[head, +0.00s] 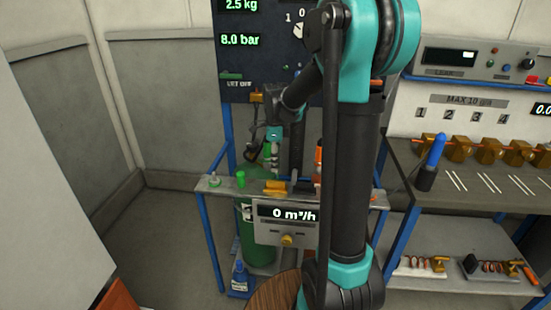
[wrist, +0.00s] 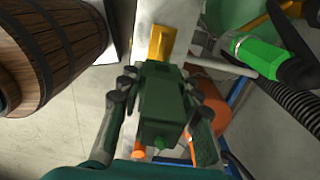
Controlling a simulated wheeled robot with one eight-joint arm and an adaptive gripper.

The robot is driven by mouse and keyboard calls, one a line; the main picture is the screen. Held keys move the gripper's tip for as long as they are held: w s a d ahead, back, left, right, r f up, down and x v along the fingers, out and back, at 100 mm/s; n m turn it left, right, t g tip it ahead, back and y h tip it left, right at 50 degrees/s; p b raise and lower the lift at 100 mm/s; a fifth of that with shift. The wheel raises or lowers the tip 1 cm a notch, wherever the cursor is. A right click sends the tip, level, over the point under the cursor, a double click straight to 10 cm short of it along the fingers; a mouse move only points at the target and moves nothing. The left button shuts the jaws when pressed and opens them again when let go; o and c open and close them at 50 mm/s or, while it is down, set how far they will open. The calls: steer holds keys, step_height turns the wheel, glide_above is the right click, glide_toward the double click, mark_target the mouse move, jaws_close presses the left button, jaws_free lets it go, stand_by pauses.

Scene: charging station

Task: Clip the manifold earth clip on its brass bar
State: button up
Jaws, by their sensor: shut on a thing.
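My gripper (wrist: 160,95) is shut on a dark green block-shaped clip (wrist: 160,108), which looks like the manifold earth clip. Its fingers press on both sides of it. A yellow brass bar (wrist: 158,42) lies just beyond the clip's far end in the wrist view; whether they touch I cannot tell. In the head view a brass piece (head: 275,187) sits on the grey manifold shelf (head: 225,188), below my gripper (head: 271,158). The held clip is small and partly hidden there.
A wooden barrel (wrist: 55,50) stands at left in the wrist view. A bright green fitting (wrist: 258,52) and a black ribbed hose (wrist: 287,105) are at right. In the head view a green cylinder (head: 256,240) stands under the shelf, and a bench (head: 480,190) is at right.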

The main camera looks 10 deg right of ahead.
steer(key=shift+f, duration=2)
steer(key=shift+f, duration=2.05)
steer(key=o, duration=1.3)
step_height(320, 180, up, 12)
steer(key=shift+r, duration=0.1)
steer(key=shift+s, duration=0.1)
